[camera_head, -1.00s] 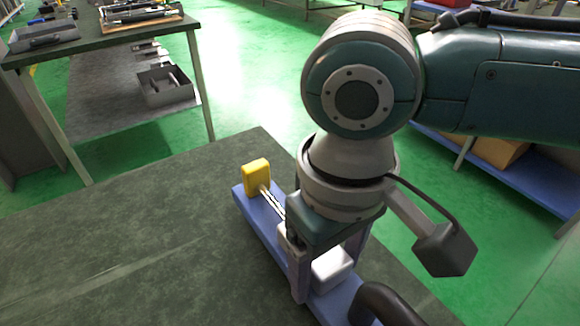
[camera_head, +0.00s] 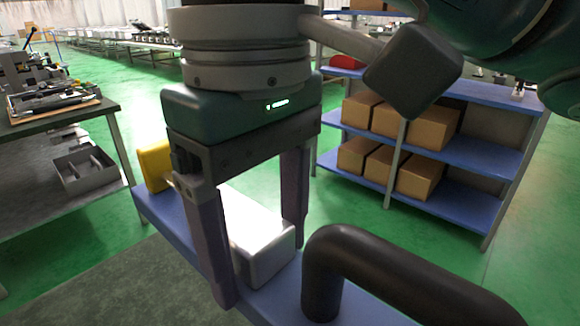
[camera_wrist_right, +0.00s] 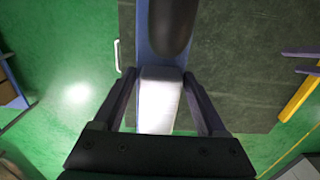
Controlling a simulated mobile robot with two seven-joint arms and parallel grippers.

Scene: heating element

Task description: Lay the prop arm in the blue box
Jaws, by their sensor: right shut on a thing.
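What looks like the prop arm is a long blue piece with a yellow block (camera_head: 153,165) at its far end, a white block (camera_head: 262,232) in the middle and a thick dark bent tube (camera_head: 345,245) at the near end. My right gripper (camera_head: 255,270) points down and is shut across the white block, one finger on each side. The right wrist view shows the white block (camera_wrist_right: 160,98) between the fingers. I cannot tell whether the piece is raised off the table. Purple bars at the right wrist view's right edge may be my left gripper. I cannot identify the blue box.
The dark table top (camera_head: 100,285) shows at lower left. A second table (camera_head: 50,125) with equipment stands at left, a grey tray (camera_head: 85,170) below its top. A blue shelf unit (camera_head: 480,155) with several cardboard boxes stands at right. Green floor lies between.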

